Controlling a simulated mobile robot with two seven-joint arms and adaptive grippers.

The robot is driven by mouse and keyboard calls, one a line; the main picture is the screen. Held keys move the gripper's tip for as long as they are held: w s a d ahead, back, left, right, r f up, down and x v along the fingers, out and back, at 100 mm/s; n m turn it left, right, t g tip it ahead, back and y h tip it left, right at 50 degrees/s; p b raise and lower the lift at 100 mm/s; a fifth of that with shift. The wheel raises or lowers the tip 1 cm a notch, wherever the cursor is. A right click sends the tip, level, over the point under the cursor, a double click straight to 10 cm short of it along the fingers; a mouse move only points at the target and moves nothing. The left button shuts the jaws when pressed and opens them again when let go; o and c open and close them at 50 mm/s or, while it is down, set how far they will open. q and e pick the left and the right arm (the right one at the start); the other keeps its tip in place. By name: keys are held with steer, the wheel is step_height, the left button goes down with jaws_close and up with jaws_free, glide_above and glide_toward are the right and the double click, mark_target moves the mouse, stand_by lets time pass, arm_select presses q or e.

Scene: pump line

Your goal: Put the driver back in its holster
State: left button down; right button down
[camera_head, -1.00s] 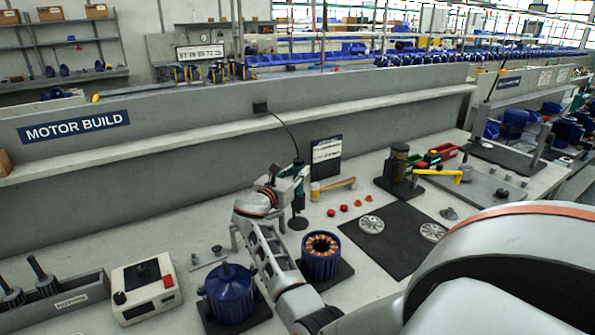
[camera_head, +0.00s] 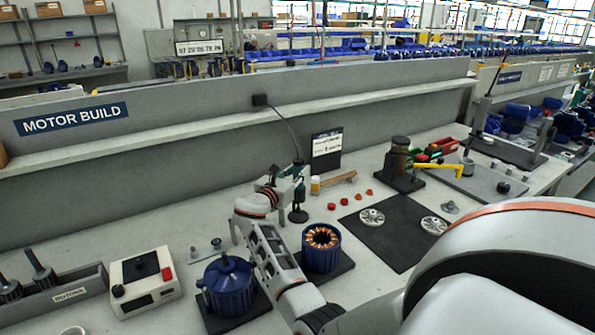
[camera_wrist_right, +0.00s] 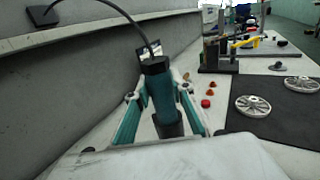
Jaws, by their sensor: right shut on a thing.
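The driver is a teal and black cylinder with a black cord at its top; it shows in the head view (camera_head: 299,181) and the wrist view (camera_wrist_right: 160,88). My right gripper (camera_head: 289,181) is shut on it, with teal fingers on either side in the wrist view (camera_wrist_right: 158,110). The driver is upright. Below it in the head view is a dark round stand (camera_head: 298,215), apparently the holster; whether the driver's lower end is inside it I cannot tell. My left gripper is not in view.
A copper-wound blue stator (camera_head: 321,250) and a closed blue motor (camera_head: 228,285) stand close to my right arm. Red and orange caps (camera_head: 344,201), a mallet (camera_head: 335,181) and a black mat (camera_head: 398,235) lie to the right. A grey wall (camera_head: 180,170) runs behind.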

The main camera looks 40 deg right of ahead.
mark_target(298, 160)
steer(key=shift+f+b, duration=0.4)
steer(key=shift+f, duration=0.35)
steer(key=c, duration=1.4)
jaws_free()
steer(key=shift+c, duration=0.2)
step_height(298, 160, up, 2)
steer(key=shift+a+r+p, duration=0.1)
steer(key=shift+r+p, duration=0.15)
steer(key=shift+p, duration=0.8)
step_height(298, 160, up, 4)
steer(key=p, duration=0.3)
steer(key=shift+f+p, duration=0.2)
steer(key=shift+p, duration=0.2)
steer(key=shift+f, duration=0.1)
